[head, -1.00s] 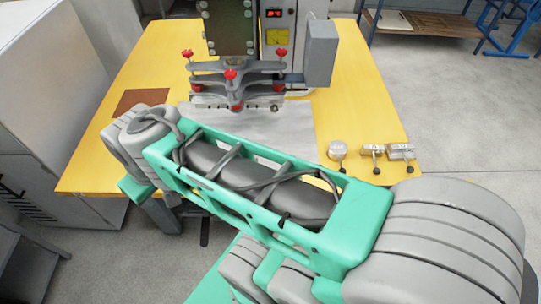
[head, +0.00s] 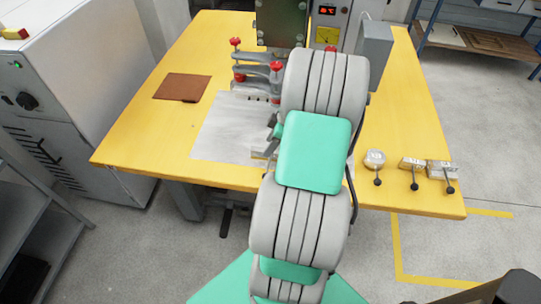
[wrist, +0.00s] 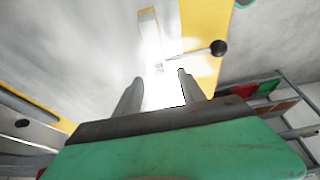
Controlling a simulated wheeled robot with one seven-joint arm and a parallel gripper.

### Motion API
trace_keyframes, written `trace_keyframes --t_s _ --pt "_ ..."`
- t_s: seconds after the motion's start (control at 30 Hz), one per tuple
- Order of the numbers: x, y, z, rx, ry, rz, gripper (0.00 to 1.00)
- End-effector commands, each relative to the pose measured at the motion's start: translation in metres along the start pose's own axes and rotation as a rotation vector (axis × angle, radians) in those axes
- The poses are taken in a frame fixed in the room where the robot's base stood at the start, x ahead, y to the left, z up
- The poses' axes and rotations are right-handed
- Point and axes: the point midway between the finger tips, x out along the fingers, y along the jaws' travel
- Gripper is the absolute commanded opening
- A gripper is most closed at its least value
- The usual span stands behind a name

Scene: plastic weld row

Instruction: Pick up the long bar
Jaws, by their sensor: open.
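Three small metal pieces with black-knobbed levers stand in a row near the table's front right edge. The rightmost, a grey block (head: 441,170), looks longest and is likely the long bar. My gripper shows in the wrist view (wrist: 158,90) with its two fingers apart. Glare between and beyond the fingers hides detail, and I see nothing clearly held. A rod with a black ball (wrist: 218,47) reaches out just past the fingers; I cannot tell what it belongs to. In the head view my arm mostly hides the gripper, which is over the white sheet, left of the row.
The yellow table (head: 400,110) carries a white sheet (head: 222,130) and a brown pad (head: 182,86). A welding press with red knobs (head: 276,66) stands at the back, partly behind my arm. A grey cabinet (head: 90,75) is at left.

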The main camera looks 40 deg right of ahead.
Motion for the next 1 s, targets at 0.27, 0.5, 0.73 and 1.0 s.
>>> trace_keyframes --t_s 0.27,0.5,0.73,1.0 --pt "0.04 -0.003 0.001 0.001 -0.001 0.0 0.47" --pt "0.041 -0.002 0.001 0.002 -0.002 0.001 0.44" --pt "0.041 -0.002 0.001 0.002 -0.002 0.001 0.25" --pt "0.041 -0.003 0.001 0.002 -0.002 0.001 0.03"
